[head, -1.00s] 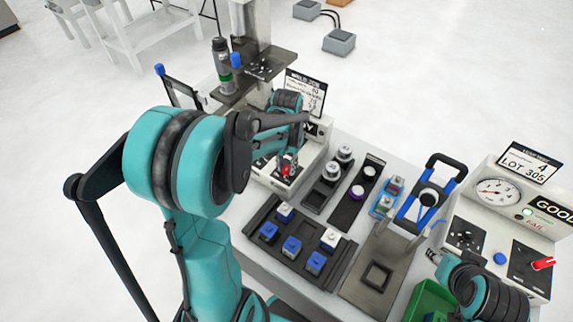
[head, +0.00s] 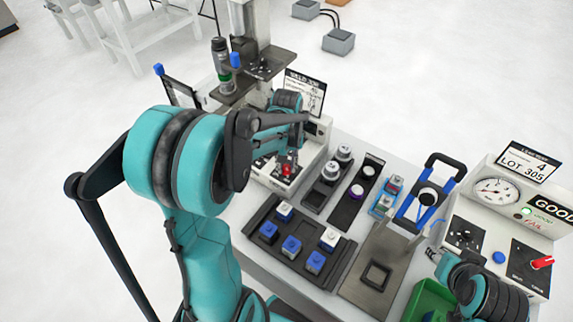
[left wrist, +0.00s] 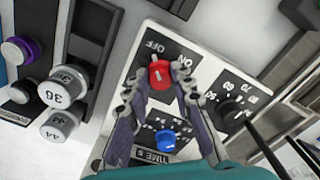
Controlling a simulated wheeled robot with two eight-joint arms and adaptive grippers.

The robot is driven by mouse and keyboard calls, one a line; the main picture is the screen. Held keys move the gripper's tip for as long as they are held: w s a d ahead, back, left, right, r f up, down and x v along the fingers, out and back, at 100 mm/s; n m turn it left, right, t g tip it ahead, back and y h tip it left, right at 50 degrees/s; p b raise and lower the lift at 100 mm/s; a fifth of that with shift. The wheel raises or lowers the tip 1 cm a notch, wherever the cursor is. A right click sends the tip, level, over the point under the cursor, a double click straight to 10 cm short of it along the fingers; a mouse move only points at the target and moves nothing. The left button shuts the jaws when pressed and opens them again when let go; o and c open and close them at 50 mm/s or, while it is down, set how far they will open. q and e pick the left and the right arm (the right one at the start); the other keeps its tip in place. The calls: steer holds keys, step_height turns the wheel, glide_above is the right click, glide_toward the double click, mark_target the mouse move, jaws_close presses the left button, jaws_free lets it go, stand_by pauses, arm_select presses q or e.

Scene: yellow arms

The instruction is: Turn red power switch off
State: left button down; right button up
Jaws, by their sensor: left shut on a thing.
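The red power switch (left wrist: 160,74) is a red knob on a black plate marked OFF and ON, on a white control box. In the left wrist view it sits between the fingertips of my left gripper (left wrist: 162,82), which is shut on it. In the head view the red switch (head: 287,169) shows small under my left gripper (head: 288,163), partly covered by it. I cannot tell for sure which label the knob points at. My right gripper (head: 436,256) is at the right, beside the green bin, largely hidden by its own arm; its fingers are not clear.
A blue knob (left wrist: 165,141) and a black dial (left wrist: 231,111) sit close to the red switch. Round weights (head: 331,172) stand beside the box. A tray of blue and white blocks (head: 291,245) lies in front. Another box with a gauge (head: 498,191) and red lever (head: 542,263) stands right.

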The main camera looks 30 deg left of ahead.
mark_target(288, 170)
stand_by(0.3)
arm_select(q)
steer(key=c, duration=1.3)
jaws_free()
steer(key=shift+r, duration=0.1)
step_height(288, 170, up, 12)
steer(key=s+d+f+m+t+b, duration=0.1)
steer(key=s+d+f+m+t, duration=0.1)
steer(key=s+d, duration=0.3)
steer(key=s+d+f+m+t+b, duration=0.1)
steer(key=s+d+f+m+t, duration=0.2)
steer(key=s+d+m+t, duration=0.2)
steer(key=shift+s+d+b, duration=0.3)
steer(key=shift+s+b, duration=0.1)
steer(key=shift+s, duration=0.1)
